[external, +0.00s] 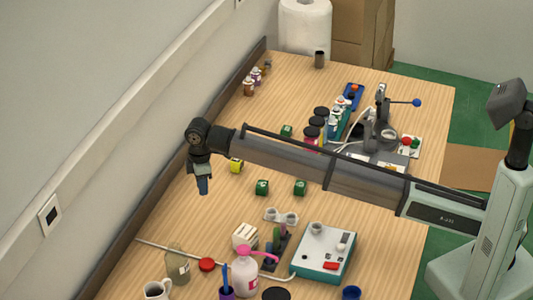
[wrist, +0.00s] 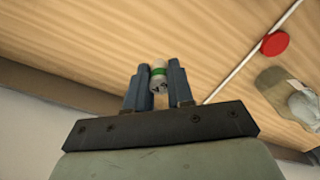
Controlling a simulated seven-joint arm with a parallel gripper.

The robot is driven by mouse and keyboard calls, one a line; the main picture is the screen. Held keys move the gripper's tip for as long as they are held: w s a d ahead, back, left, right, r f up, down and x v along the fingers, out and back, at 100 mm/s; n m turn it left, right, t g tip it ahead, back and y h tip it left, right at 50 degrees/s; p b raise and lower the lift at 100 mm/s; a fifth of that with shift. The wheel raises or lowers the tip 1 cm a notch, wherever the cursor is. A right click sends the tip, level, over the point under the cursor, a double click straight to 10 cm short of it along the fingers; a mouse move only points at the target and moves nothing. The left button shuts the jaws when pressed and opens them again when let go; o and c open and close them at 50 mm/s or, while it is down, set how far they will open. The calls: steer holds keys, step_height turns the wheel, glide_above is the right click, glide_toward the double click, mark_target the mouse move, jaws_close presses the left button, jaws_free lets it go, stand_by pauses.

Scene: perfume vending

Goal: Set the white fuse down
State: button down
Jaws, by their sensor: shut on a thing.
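My gripper (wrist: 158,84) is shut on a small whitish cylinder with a green band, which I take to be the white fuse (wrist: 159,76). In the wrist view the fuse sits between the two blue fingers, its end facing the camera. In the external view my gripper (external: 203,186) points down over the left side of the wooden table (external: 215,235), near the wall edge. The fuse cannot be made out there. I cannot tell how high the fuse is above the table.
Right of my gripper are a yellow cube (external: 236,166) and green cubes (external: 262,187). Nearer the front are a thin rod with a red disc (external: 207,264), a glass bottle (external: 177,264), a pink-topped pump bottle (external: 245,275) and a white-teal device (external: 323,252). The table just below my gripper is bare.

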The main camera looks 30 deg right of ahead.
glide_above(220, 198)
steer(key=a, duration=0.1)
steer(key=n, duration=0.5)
steer(key=shift+s+d+f, duration=0.1)
steer(key=shift+d+f, duration=0.1)
steer(key=shift+f, duration=2.3)
steer(key=shift+d+f, duration=0.2)
steer(key=shift+f, duration=2.25)
steer(key=shift+f, duration=0.15)
steer(key=c, duration=1)
jaws_free()
step_height(220, 198, up, 12)
steer(key=shift+r, duration=0.2)
